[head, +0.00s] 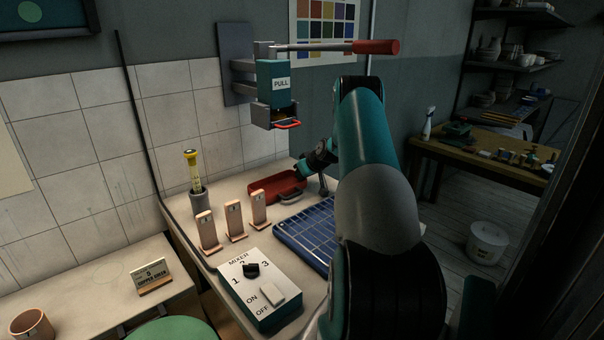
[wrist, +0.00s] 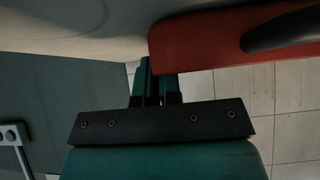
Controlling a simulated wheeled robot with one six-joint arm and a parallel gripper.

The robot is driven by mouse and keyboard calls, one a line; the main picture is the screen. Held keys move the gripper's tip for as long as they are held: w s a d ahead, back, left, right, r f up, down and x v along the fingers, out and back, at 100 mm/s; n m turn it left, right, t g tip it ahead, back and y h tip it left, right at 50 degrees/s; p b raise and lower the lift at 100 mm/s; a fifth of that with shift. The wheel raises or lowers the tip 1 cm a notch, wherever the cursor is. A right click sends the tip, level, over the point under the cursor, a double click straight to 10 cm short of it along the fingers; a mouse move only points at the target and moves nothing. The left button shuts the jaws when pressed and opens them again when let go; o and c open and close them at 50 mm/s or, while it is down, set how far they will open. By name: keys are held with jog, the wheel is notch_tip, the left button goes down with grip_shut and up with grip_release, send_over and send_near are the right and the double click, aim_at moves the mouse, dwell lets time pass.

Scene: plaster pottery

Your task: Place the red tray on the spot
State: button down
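The red tray (head: 272,188) sits on the table near its back edge in the head view. In the wrist view its red wall (wrist: 195,42) with a dark handle (wrist: 285,30) fills the upper right. My gripper (head: 299,171) is at the tray's far right corner. In the wrist view my gripper's teal fingers (wrist: 158,76) are close together with a narrow dark gap, right at the tray's end. The tray hides part of one finger, so I cannot tell whether they pinch it. A faint round outline (head: 113,273) marks the left counter; I cannot tell if it is the spot.
A blue gridded tray (head: 306,231), several wooden stands (head: 208,230) and a mixer switch box (head: 258,286) crowd the table. A wall press with a red-handled lever (head: 375,47) hangs above. A label stand (head: 152,277) and a pot (head: 31,325) are on the left counter.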

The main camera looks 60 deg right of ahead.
jog(key=shift+f, duration=0.15)
jog(key=c, duration=1.3)
grip_release()
jog(key=shift+r, duration=0.25)
jog(key=b+v, duration=0.2)
jog(key=v, duration=1)
jog(key=shift+f, duration=0.1)
